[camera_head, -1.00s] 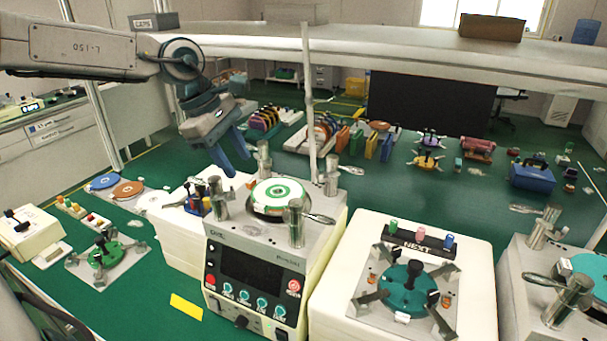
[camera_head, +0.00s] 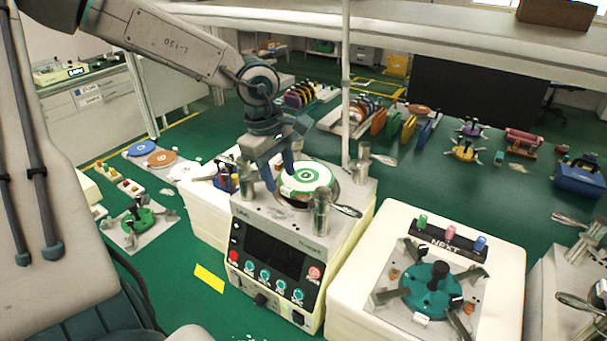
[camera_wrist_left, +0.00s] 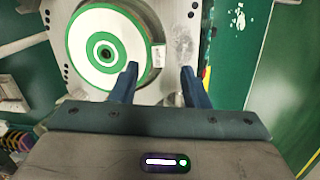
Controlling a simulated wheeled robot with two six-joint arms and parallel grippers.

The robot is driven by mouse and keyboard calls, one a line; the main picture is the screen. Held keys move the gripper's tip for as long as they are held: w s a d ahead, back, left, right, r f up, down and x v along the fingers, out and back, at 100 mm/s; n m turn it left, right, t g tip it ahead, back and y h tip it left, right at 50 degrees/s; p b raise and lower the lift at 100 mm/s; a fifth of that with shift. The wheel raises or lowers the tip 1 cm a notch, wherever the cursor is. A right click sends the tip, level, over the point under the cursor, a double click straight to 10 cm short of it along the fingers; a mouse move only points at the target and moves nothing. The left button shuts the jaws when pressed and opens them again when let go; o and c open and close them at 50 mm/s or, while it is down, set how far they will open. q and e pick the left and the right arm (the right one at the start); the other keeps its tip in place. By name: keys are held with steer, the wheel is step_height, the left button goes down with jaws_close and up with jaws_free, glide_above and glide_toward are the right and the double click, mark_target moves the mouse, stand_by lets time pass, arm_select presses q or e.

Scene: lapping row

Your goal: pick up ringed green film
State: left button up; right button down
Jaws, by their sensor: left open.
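The ringed green film (camera_head: 309,178) is a white disc with green rings. It lies on the round plate on top of the white lapping machine (camera_head: 275,245). In the left wrist view the film (camera_wrist_left: 106,47) fills the upper left, with a small pale tab at its right edge. My left gripper (camera_head: 280,180) is open, its blue fingers pointing down at the film's left side. In the left wrist view the open fingers (camera_wrist_left: 158,82) are empty; the left finger overlaps the film's lower right edge, and I cannot tell whether it touches. My right gripper is not in view.
Metal posts (camera_head: 321,212) stand around the plate, close to the film. A second white machine with a teal fixture (camera_head: 431,288) stands to the right. Blue, orange and white discs (camera_head: 160,158) lie at the left. A thin upright pole (camera_head: 346,90) rises behind the machine.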

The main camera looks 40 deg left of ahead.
arm_select(q)
steer(key=shift+w+d+f, duration=0.1)
steer(key=shift+w+f, duration=0.05)
steer(key=shift+f, duration=0.5)
steer(key=shift+w+d+f, duration=0.1)
steer(key=shift+f, duration=0.55)
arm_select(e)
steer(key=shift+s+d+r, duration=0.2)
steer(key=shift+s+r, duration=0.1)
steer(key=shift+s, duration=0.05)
arm_select(q)
jaws_close()
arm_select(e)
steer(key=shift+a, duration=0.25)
arm_select(q)
steer(key=shift+r, duration=0.2)
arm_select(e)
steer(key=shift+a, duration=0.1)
